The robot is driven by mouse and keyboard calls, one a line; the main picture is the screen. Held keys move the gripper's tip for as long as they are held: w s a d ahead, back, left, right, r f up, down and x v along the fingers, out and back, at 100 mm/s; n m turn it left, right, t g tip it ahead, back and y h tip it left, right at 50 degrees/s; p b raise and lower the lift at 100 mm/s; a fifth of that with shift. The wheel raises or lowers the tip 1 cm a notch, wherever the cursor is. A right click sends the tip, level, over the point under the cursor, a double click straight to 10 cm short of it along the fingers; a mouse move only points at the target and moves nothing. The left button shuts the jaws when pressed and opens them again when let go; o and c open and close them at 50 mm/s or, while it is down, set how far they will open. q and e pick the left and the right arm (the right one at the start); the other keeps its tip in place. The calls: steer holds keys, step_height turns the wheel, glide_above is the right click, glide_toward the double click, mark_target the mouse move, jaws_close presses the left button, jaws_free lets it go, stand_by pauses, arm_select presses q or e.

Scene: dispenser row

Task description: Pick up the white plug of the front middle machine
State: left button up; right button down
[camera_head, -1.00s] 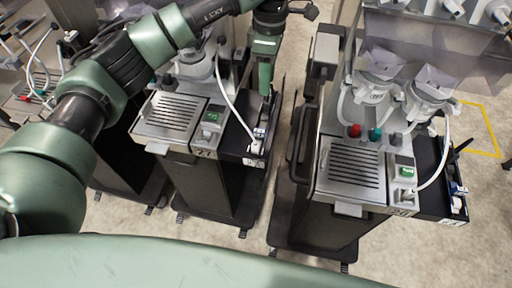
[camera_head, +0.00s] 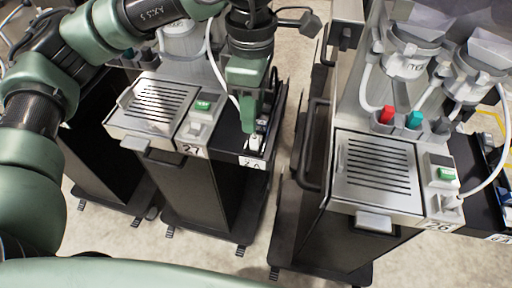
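The white plug (camera_head: 254,142) stands in the front end of the black side tray (camera_head: 228,141) of the machine labelled 27 (camera_head: 154,106). A white cable (camera_head: 217,72) hangs from above down toward the plug. My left gripper (camera_head: 256,122) comes down from above over this tray. Its green fingers point down, with the tips just above and behind the plug, close to it. I cannot tell whether they touch it, and the gap between the fingers is not clear from this angle. My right gripper is not in view.
The machine labelled 26 (camera_head: 377,173) stands to the right, with red (camera_head: 387,114) and teal knobs and its own white cable. A dark handle (camera_head: 312,145) sticks up between the machines. A narrow strip of bare floor separates them.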

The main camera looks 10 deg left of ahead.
mark_target(255, 138)
arm_select(q)
steer(key=f, duration=0.2)
steer(key=f+p, duration=0.1)
steer(key=f, duration=0.3)
steer(key=shift+w+f+p, duration=0.1)
steer(key=shift+w+p, duration=0.15)
steer(key=shift+p, duration=0.15)
steer(key=shift+d+f, duration=0.1)
steer(key=shift+f, duration=0.5)
jaws_close()
